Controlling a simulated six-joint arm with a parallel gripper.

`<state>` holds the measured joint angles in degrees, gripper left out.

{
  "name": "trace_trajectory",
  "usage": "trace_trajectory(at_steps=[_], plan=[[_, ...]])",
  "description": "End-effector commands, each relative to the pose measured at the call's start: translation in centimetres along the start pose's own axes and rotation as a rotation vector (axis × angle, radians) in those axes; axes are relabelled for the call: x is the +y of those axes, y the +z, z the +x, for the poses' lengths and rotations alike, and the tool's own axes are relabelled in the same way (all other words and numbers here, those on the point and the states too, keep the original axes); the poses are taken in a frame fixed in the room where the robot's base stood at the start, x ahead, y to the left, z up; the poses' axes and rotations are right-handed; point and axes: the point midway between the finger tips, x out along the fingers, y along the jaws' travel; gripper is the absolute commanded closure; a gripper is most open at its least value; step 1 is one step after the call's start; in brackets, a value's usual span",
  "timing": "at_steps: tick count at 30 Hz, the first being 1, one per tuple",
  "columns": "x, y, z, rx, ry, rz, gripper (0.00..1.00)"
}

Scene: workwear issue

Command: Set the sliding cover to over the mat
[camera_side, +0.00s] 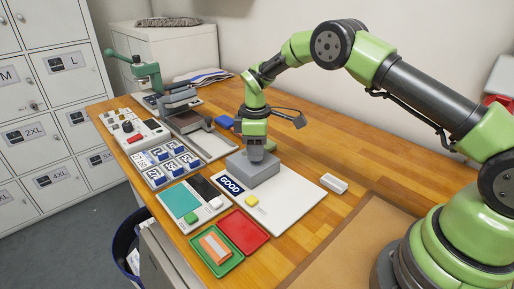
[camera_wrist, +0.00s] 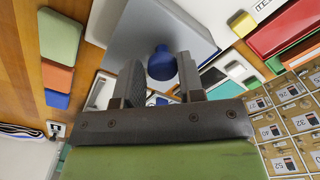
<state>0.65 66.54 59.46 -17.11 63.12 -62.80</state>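The task's sliding cover appears to be the grey block (camera_side: 252,171) with a blue knob (camera_wrist: 162,66) on top; in the wrist view its grey top (camera_wrist: 135,35) fills the upper middle. It sits on the white board (camera_side: 303,194), beside a "GOOD" label (camera_side: 231,186). My gripper (camera_side: 256,157) is down at the block's top. In the wrist view its two fingers (camera_wrist: 162,75) stand either side of the knob; I cannot tell whether they press on it. Which surface is the mat is unclear; a flat teal panel (camera_side: 179,201) lies left of the board.
A yellow piece (camera_side: 252,201) lies on the board. A red tray (camera_side: 243,231) and a green tray (camera_side: 219,262) with an orange block stand in front. A small white piece (camera_side: 334,183) lies to the right. A green-handled press (camera_side: 146,70) stands at the far left. Bare wood lies behind the board.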

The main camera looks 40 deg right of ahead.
Motion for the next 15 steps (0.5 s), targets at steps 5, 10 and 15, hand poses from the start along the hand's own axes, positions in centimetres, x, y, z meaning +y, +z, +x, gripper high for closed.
trace_trajectory(at_steps=[5, 10, 15], plan=[[0.1, 0.0, -0.1, 0.002, 0.003, 0.000, 0.45], [0.0, 0.0, -0.1, 0.001, 0.001, 0.001, 0.45], [0.1, 0.0, -1.5, 0.003, 0.003, 0.000, 0.45]])
